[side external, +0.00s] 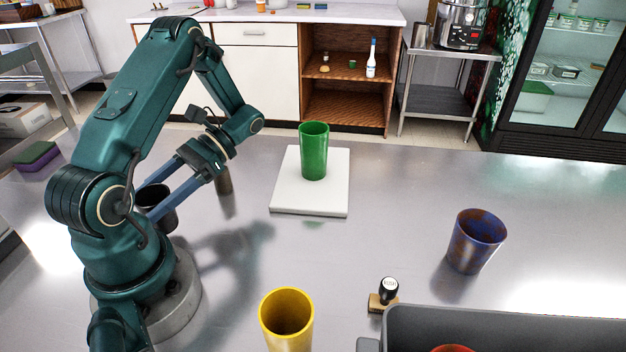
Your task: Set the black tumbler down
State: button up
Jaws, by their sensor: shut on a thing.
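The black tumbler (168,221) is at the left in the side external view, partly hidden behind my arm and a finger. My gripper (152,203) reaches down to the left with its two long blue fingers, shut on the black tumbler. My arm hides the tumbler's lower left part, so I cannot tell whether its base touches the steel table (390,225).
A green tumbler (314,155) stands on a white board (310,200). A grey-brown cylinder (225,182) is behind my gripper. A yellow tumbler (287,330), a stamp (386,293), a grey bin (500,325) and a mottled blue tumbler (474,243) are nearer. The centre right is clear.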

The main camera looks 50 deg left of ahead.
jog(key=w+d+n+t+h, duration=0.1)
jog(key=d+n+h, duration=0.1)
jog(key=w+d+n+t+h, duration=0.1)
jog(key=d+n+h, duration=0.1)
jog(key=d, duration=0.1)
jog(key=w+d+n+t+h, duration=0.1)
jog(key=w+d+n+h, duration=0.1)
jog(key=h, duration=0.1)
jog(key=shift+w+d, duration=0.1)
jog(key=shift+d, duration=0.05)
jog(key=w+d+r+n+t+h, duration=0.2)
jog(key=w+r+n+t, duration=0.2)
jog(key=w+n+t, duration=0.6)
jog(key=w+d+r+n+t+h, duration=0.15)
jog(key=w+r+n+t, duration=0.45)
jog(key=w, duration=0.6)
jog(key=shift+m+t+h, duration=0.25)
jog(key=shift+m+t, duration=0.15)
jog(key=shift+t, duration=0.4)
jog(key=shift+w+d+f, duration=0.5)
jog(key=shift+d+f, duration=1.25)
jog(key=shift+f, duration=0.35)
jog(key=shift+w+d+f, duration=0.5)
jog(key=shift+d+f, duration=1.2)
jog(key=shift+f, duration=0.4)
jog(key=shift+w+d+f, duration=0.5)
jog(key=shift+d+f, duration=1.25)
jog(key=shift+f, duration=0.35)
jog(key=o, duration=1.3)
jog(key=shift+f, duration=0.1)
